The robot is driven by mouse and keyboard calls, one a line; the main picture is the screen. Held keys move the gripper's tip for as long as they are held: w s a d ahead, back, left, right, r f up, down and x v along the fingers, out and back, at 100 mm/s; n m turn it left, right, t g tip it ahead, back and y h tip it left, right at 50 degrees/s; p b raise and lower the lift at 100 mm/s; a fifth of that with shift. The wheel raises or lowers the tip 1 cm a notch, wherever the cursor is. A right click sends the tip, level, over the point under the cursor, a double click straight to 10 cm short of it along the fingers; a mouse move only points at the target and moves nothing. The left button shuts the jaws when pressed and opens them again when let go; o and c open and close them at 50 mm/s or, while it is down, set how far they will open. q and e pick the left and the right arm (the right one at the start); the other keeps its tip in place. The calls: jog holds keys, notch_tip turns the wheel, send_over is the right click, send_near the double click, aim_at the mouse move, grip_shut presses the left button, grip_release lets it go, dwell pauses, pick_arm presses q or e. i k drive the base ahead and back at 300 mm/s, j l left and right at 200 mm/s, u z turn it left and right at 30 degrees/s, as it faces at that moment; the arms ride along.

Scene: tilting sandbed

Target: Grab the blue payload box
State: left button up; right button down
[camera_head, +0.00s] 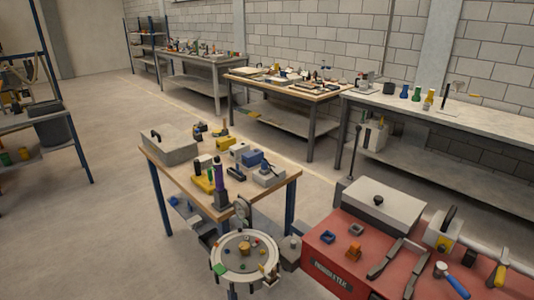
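A small blue box (252,158) sits among other items toward the back right of the small wooden-topped table (172,171). It appears to rest on or against a light grey item, and its lower part is partly hidden. It is the most box-like blue thing I see, but I cannot tell for sure that it is the payload box. A smaller blue piece (327,237) with a dark middle lies on the red bench. I cannot make out either of my grippers in the head view.
A grey case (170,149), yellow parts and upright bottles crowd the small table. A round sand tray (216,259) stands in front of it. The red bench (318,250) at right holds tools and a grey box (380,203). Open floor lies at left.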

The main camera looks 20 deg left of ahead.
aim_at(251, 159)
jog(key=i+j+z, duration=0.15)
jog(key=j+z, duration=0.15)
jog(key=j, duration=0.7)
jog(key=j+z, duration=0.3)
jog(key=j, duration=0.7)
jog(key=i, duration=0.05)
